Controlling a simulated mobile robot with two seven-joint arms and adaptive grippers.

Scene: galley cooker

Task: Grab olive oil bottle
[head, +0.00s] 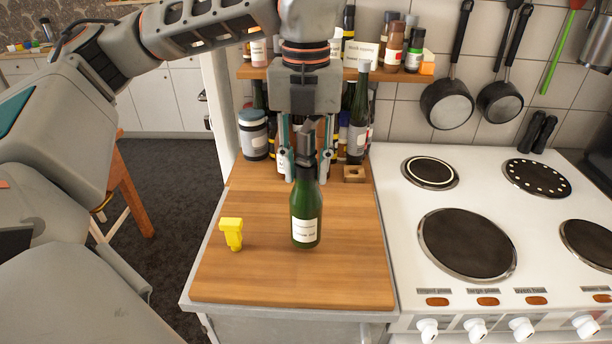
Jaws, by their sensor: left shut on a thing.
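A green glass bottle with a white label (306,212) stands upright on the wooden countertop (260,278), near its middle; the small label text is hard to read. My left gripper (306,165) comes down from above and is shut on the neck of this bottle. Its fingers hide part of the neck and cap. The bottle's base appears to rest on the wood. My right gripper is not in view.
A yellow object (232,233) stands left of the bottle. Jars and bottles, including a dark bottle (357,125), line the back under a shelf (258,72). The stove (398,222) is at the right. The front of the countertop is clear.

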